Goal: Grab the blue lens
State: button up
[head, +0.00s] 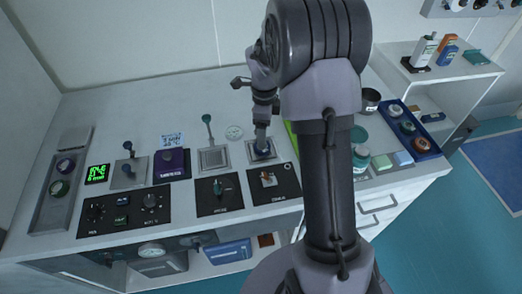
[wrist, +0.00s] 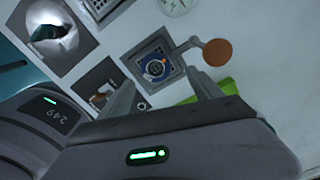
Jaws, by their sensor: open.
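A round dark blue piece, which looks like the blue lens (wrist: 154,67), sits in a square dark-framed plate on the table. In the wrist view it lies just ahead of my gripper (wrist: 160,80), between the lines of the two spread fingers. It has a small orange and light pattern on its face. In the head view the blue lens (head: 262,149) shows low at the foot of my downward-pointing wrist. My gripper (head: 261,132) is close above it there, open and empty. My arm hides part of this area, and I cannot tell whether a finger touches the lens.
A lever with a brown round knob (wrist: 217,52) stands close beside the plate. A black panel with a switch (head: 268,180) lies in front. A purple box (head: 171,164) is to the left. A blue tray (head: 432,152) with round pieces is at the right.

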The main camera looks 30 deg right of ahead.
jog(key=f+b, duration=0.1)
jog(key=f, duration=0.2)
jog(key=f+b, duration=0.1)
jog(key=f, duration=0.1)
jog(key=shift+s+a+f+b, duration=0.15)
jog(key=shift+a+f+b, duration=0.15)
jog(key=shift+a+b, duration=0.05)
jog(key=shift+r, duration=0.15)
jog(key=shift+c, duration=1)
jog(key=c, duration=1.3)
